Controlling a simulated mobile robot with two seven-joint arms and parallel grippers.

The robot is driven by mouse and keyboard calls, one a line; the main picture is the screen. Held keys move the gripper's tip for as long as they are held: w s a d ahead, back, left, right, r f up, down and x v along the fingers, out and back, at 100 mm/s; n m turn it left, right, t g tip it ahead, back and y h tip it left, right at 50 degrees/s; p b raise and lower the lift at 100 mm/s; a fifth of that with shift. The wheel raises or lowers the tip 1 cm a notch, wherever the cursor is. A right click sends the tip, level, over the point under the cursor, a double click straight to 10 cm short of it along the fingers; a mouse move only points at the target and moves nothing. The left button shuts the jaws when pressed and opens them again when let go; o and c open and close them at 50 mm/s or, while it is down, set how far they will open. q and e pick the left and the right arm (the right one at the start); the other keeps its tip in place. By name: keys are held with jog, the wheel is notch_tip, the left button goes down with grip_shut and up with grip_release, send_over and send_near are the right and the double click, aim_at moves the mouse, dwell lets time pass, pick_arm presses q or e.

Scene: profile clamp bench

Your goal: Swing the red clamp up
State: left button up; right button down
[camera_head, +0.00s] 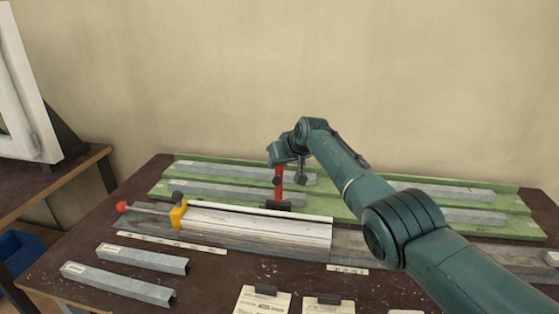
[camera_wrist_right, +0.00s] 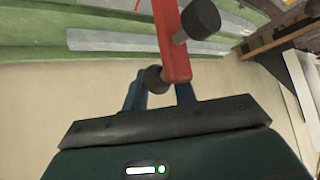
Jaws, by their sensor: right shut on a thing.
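The red clamp (camera_head: 278,183) stands roughly upright on its dark base (camera_head: 277,205), on the long profile bed. My right gripper (camera_head: 283,163) is at the top of the clamp, and the dark wrist hides part of that end. In the right wrist view the red clamp arm (camera_wrist_right: 172,42) comes down to the fingers of my right gripper (camera_wrist_right: 160,92), with a black knob (camera_wrist_right: 202,18) sticking out to the right. A second dark knob (camera_wrist_right: 155,78) sits between the fingers. The right gripper is shut on the clamp's end. My left gripper is out of view.
A pale profile (camera_head: 260,225) lies in the bed, with a yellow stop (camera_head: 178,215) and a red knob (camera_head: 121,207) to the left. Grey channels (camera_head: 140,258) lie in front. Green racks (camera_head: 330,200) stand behind. My right arm crosses over the right side.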

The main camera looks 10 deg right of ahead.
jog(key=shift+s+d+f+g, duration=0.15)
jog(key=shift+d+f+g, duration=0.25)
jog(key=shift+f, duration=0.4)
jog(key=c, duration=1.2)
grip_release()
jog(key=shift+d, duration=0.15)
jog(key=shift+a+r, duration=0.1)
jog(key=shift+a, duration=0.1)
jog(key=shift+s+d+r+p, duration=0.15)
jog(key=shift+s+r+p, duration=0.05)
jog(key=shift+r+p, duration=0.4)
jog(key=shift+s+d+r+p, duration=0.15)
jog(key=shift+r+p, duration=0.2)
jog(key=shift+p, duration=0.3)
jog(key=v, duration=1.1)
jog(key=shift+s+a, duration=0.15)
jog(key=shift+s, duration=0.25)
